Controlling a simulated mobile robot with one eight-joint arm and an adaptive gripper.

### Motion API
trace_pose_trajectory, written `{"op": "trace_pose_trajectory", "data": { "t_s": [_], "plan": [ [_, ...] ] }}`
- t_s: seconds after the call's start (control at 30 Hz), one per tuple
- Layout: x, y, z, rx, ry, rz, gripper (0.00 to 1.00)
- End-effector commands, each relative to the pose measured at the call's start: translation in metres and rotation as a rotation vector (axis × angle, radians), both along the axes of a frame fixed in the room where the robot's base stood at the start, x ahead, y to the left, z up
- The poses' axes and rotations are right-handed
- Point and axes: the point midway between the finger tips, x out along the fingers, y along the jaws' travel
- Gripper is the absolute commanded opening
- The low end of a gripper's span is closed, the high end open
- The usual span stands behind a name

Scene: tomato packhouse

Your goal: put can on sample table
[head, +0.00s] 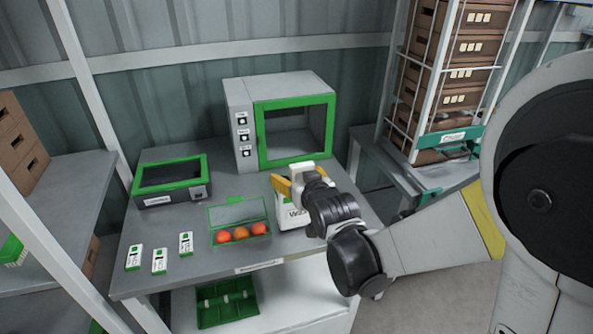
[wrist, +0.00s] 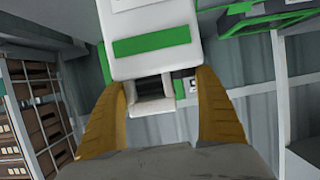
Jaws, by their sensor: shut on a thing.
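A white can (head: 290,213) with dark lettering shows at the right part of the grey sample table (head: 165,222), partly hidden behind my wrist. Its handle is at the top. My gripper (head: 302,178) is shut on the can, with one yellow finger on each side of the handle. In the wrist view the can (wrist: 150,65) is white with a green band, and its handle lies between the fingers. I cannot tell whether the can's base touches the tabletop or hangs just above it.
A green-framed cabinet (head: 242,130) stands behind the can. Left of the can is an open green box (head: 238,212) with orange-red tomatoes. A dark green-rimmed case (head: 170,180) and several small white packs (head: 159,261) are further left. Stacked brown crates (head: 465,75) stand at right.

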Motion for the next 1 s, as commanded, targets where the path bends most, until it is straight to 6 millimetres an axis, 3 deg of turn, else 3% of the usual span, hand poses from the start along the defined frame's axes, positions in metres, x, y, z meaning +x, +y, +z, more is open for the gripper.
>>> {"op": "trace_pose_trajectory", "data": {
  "t_s": [0.1,0.43,0.47,0.5,0.8,1.0],
  "plan": [
    [0.0,0.0,-0.014,0.001,-0.003,0.0,0.4],
    [0.0,0.0,-0.015,0.001,-0.003,0.0,0.4],
    [0.0,0.0,-0.016,0.0,0.0,0.0,0.87],
    [0.0,0.0,-0.015,0.0,0.0,0.0,1.0],
    [-0.001,0.0,-0.011,0.0,0.0,0.0,1.0],
    [-0.031,-0.009,0.002,0.0,0.0,0.0,1.0]
  ]
}}
